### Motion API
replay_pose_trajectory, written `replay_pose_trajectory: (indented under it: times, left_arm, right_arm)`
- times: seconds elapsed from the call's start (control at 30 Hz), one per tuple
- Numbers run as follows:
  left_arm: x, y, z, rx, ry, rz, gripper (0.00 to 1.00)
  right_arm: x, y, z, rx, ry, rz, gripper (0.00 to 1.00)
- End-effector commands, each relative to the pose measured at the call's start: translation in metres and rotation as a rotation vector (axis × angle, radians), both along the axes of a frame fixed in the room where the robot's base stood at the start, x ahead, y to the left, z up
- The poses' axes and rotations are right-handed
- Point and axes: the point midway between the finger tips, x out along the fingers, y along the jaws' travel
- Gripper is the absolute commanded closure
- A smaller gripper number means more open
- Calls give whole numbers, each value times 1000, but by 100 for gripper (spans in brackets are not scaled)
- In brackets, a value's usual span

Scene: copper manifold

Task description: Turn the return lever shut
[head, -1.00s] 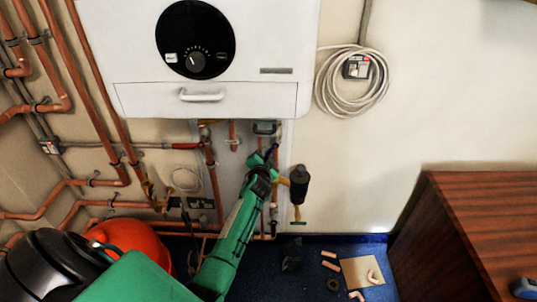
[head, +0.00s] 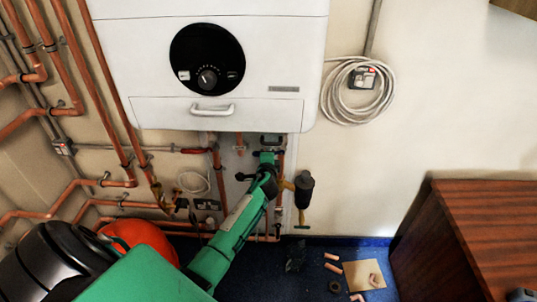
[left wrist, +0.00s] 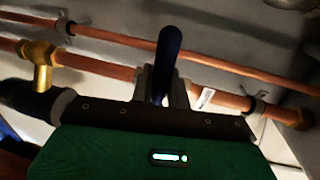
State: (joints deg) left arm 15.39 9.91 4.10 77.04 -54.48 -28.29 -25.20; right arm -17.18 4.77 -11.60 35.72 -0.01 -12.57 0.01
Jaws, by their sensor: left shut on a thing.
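The return lever (left wrist: 168,50) shows in the left wrist view as a dark blue handle standing up between my two grey fingers. My left gripper (left wrist: 160,85) is shut on it. In the head view my left gripper (head: 268,155) is just under the boiler, among the copper pipes, and the lever is hidden there by the gripper and the arm. The valve body under the lever is hidden too.
The white boiler (head: 215,55) hangs right above my gripper. A black cylinder with brass fittings (head: 304,187) stands close to its right. Copper pipes (left wrist: 230,68) run behind the fingers. A wooden cabinet (head: 465,240) stands at the right; loose pipe pieces lie on the blue floor.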

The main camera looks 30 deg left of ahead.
Motion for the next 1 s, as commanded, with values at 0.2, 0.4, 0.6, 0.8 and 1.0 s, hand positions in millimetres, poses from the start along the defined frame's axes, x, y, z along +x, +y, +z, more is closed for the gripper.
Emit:
replay_pose_trajectory:
  times: [0.2, 0.4, 0.6, 0.8, 1.0]
  left_arm:
    - [0, 0, 2, 42, 26, 0, 100]
    - [0, 0, 3, 52, 31, -1, 100]
    - [1, 0, 4, 53, 29, -1, 100]
    - [1, 0, 4, 51, 29, -1, 64]
    - [0, 0, 3, 49, 29, 0, 64]
  right_arm:
    - [1, 0, 3, -1, 1, -2, 100]
    - [-1, 0, 3, 0, 3, -4, 100]
    - [-1, 3, 3, 3, 4, -5, 100]
    - [-1, 5, 3, 5, 3, -6, 100]
    - [-2, 5, 3, 5, 3, -6, 100]
